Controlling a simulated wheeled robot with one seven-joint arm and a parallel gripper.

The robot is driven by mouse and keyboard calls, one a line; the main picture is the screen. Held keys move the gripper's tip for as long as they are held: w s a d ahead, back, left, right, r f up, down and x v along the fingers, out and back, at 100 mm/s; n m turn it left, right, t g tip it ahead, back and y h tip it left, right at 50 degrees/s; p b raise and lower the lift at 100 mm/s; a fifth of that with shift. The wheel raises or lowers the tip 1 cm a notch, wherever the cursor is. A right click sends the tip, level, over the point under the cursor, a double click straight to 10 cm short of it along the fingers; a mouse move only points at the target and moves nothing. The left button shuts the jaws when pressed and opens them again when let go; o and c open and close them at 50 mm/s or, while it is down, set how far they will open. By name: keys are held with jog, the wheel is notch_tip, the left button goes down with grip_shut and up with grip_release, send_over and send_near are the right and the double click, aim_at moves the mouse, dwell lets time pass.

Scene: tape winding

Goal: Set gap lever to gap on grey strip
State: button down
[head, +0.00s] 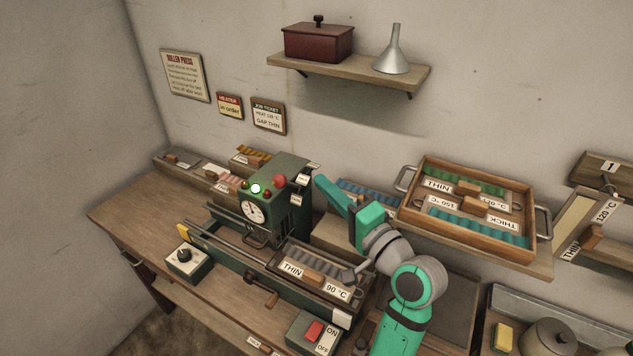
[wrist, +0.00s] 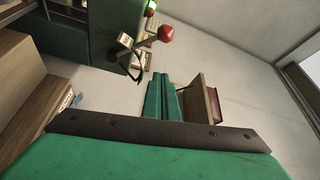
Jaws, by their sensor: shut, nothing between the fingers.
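The green press (head: 291,213) stands on the bench with a round dial on its front. A red ball knob (head: 280,181), which looks like the gap lever's, sits at its top; it also shows in the wrist view (wrist: 166,33) on a short rod. Small white labels (head: 303,180) are beside it, too small to read. My gripper (head: 319,181) is right of the press, apart from the knob. Its teal fingers (wrist: 160,77) are together and empty. The wall job ticket (head: 268,115) reads GAP THIN.
A tray (head: 277,265) labelled THIN and 90 °C lies in front of the press. A wooden crate (head: 412,188) with THIN and THICK labels stands at right. A switch box (head: 313,331) with a red switch is at the front. A shelf (head: 345,76) hangs above.

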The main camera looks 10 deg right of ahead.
aim_at(292, 184)
jog(key=w+a, duration=0.3)
jog(key=a, duration=0.3)
jog(key=shift+w+a, duration=0.15)
jog(key=shift+w, duration=0.2)
dwell(0.3)
